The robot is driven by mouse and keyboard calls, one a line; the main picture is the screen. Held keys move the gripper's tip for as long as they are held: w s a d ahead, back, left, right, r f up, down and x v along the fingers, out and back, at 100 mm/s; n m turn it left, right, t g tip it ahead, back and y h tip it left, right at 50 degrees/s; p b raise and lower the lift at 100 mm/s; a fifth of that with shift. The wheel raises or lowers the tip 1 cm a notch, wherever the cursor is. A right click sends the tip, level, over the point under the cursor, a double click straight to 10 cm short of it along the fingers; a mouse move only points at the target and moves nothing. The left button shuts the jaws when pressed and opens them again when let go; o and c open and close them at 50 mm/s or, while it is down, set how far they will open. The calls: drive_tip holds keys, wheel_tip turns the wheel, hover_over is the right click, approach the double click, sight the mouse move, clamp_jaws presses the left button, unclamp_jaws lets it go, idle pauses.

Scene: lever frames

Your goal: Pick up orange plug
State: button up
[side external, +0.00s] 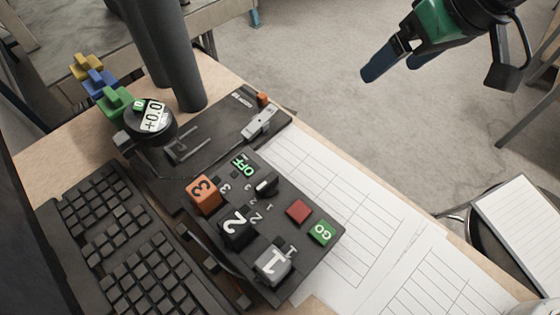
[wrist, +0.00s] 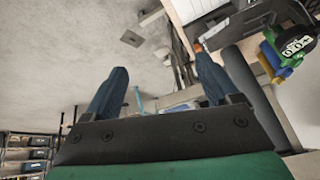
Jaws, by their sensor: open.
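A small orange plug-like piece (side external: 262,99) sits at the far right corner of the dark panel, beside a grey lever. It seems to show as an orange spot in the wrist view (wrist: 198,46), near the right finger's tip in the picture. A larger orange block marked 3 (side external: 203,195) stands on the black control box. I cannot tell for certain which one is the orange plug. My gripper (side external: 391,70), with blue fingers and a green body, is open and empty, high at the upper right, apart from both. The wrist view also shows its spread fingers (wrist: 161,68).
The control box (side external: 322,255) carries black and grey numbered blocks, a red button (side external: 299,211) and a green GO button (side external: 322,232). A keyboard (side external: 120,235), paper sheets (side external: 350,200), a round dial (side external: 150,122) and yellow, blue and green pieces lie around it. Dark columns (side external: 180,60) rise behind.

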drive_tip(key=s+a+f+n+g, duration=0.2)
drive_tip(key=s+a, duration=0.1)
drive_tip(key=a, duration=0.8)
drive_tip(key=n+g, duration=0.1)
drive_tip(key=n, duration=0.2)
hover_over(202, 187)
drive_tip(key=d, duration=0.2)
drive_tip(key=x, duration=0.4)
drive_tip(key=shift+s+d+f, duration=0.1)
drive_tip(key=shift+s+d, duration=0.05)
drive_tip(key=shift+d, duration=0.25)
drive_tip(key=shift+s+x, duration=0.1)
drive_tip(key=shift+x, duration=1.35)
drive_tip(key=shift+s+x, duration=0.15)
drive_tip(key=shift+x, duration=1.3)
drive_tip(key=shift+a, duration=0.15)
clamp_jaws()
